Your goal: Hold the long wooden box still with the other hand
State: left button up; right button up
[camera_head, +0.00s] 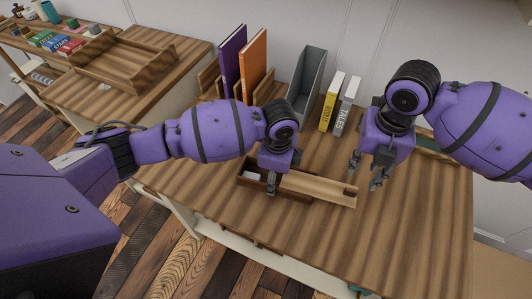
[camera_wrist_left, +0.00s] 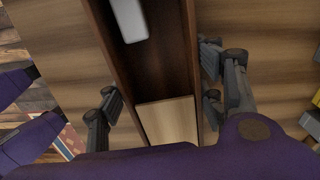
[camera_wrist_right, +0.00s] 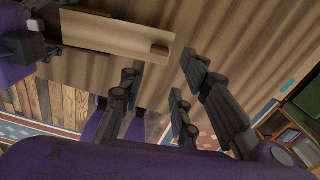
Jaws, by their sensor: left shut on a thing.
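The long wooden box (camera_head: 246,182) is dark brown and lies on the table. Its pale sliding lid (camera_head: 318,187) sticks out past the box's right end, with a dark grip at its tip; the lid also shows in the right wrist view (camera_wrist_right: 120,34). The left part of the box is uncovered, and a white item (camera_wrist_left: 128,18) lies inside. My left gripper (camera_head: 271,184) is shut across the box, one finger on each long side. My right gripper (camera_head: 368,172) is open and empty, just right of the lid's end and apart from it.
Behind the box stand a purple book (camera_head: 232,60), an orange book (camera_head: 252,66), a grey holder (camera_head: 308,85), a yellow book (camera_head: 331,100) and a grey book (camera_head: 346,104). A wooden tray (camera_head: 125,62) is on the left table. The table's front right is clear.

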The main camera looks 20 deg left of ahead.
grip_shut()
jog(key=shift+m+g+y, duration=0.7)
jog(key=shift+m, duration=0.2)
jog(key=s+f, duration=0.1)
jog(key=f, duration=0.1)
jog(key=s+f, duration=0.1)
jog(key=f, duration=0.1)
jog(key=shift+s, duration=0.35)
jog(key=w+d+f+n+t+y, duration=0.15)
jog(key=d+n+y, duration=0.65)
jog(key=d+n, duration=1.1)
jog(key=shift+n, duration=0.3)
jog(key=x, duration=1.1)
jog(key=shift+w+a+r, duration=0.25)
jog(key=shift+a+r, duration=0.1)
jog(key=shift+a, duration=0.1)
jog(key=shift+a+r, duration=0.1)
jog(key=shift+a, duration=1.65)
